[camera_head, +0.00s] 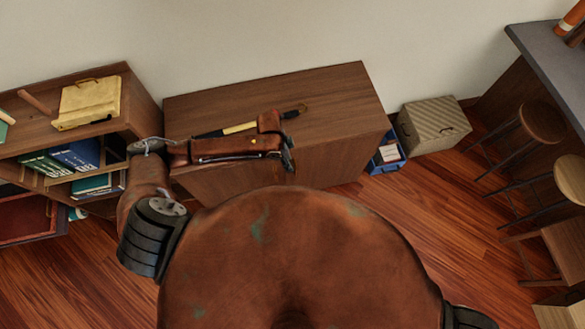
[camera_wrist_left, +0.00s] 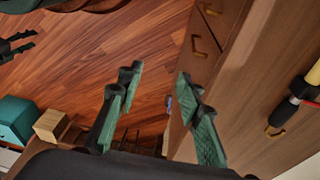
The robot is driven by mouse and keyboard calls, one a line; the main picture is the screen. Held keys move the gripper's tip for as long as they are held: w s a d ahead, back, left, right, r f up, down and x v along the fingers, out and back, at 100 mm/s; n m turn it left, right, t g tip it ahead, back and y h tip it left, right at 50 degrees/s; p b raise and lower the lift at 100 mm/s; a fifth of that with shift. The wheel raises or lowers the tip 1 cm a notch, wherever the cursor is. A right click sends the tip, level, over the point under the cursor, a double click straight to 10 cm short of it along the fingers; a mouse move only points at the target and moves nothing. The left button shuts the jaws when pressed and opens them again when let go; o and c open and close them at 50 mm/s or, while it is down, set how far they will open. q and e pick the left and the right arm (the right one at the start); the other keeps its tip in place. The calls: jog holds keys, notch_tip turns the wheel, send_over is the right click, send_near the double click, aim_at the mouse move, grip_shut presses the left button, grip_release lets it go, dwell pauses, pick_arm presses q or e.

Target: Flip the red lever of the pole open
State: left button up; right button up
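A pole lies on top of the wooden cabinet; its yellow section (camera_head: 240,128) and black end show behind my left arm, which hides part of it. In the left wrist view the pole (camera_wrist_left: 292,108) is at the right edge, partly cut off, with a black section, a brass hook end and a thin red lever (camera_wrist_left: 312,103) beside it. My left gripper (camera_head: 289,163) is at the cabinet's front edge, apart from the pole. In the wrist view its green-padded fingers (camera_wrist_left: 158,78) are spread with nothing between them. My right gripper (camera_wrist_left: 20,43) shows small at the upper left, fingers apart and empty.
The cabinet (camera_head: 335,95) stands against the wall. A bookshelf (camera_head: 130,90) with books and a yellow case (camera_head: 88,102) adjoins at left. A blue bin (camera_head: 386,155), patterned box (camera_head: 432,126) and stools (camera_head: 542,122) are at right. Wooden floor lies clear between.

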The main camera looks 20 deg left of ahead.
pick_arm(q)
jog(key=shift+s+d+r+h, duration=0.15)
jog(key=shift+s+d, duration=0.25)
jog(key=shift+d, duration=0.3)
jog(key=shift+s+d+r+h, duration=0.15)
jog(key=shift+s+d, duration=0.2)
jog(key=shift+d, duration=0.3)
jog(key=shift+f, duration=0.1)
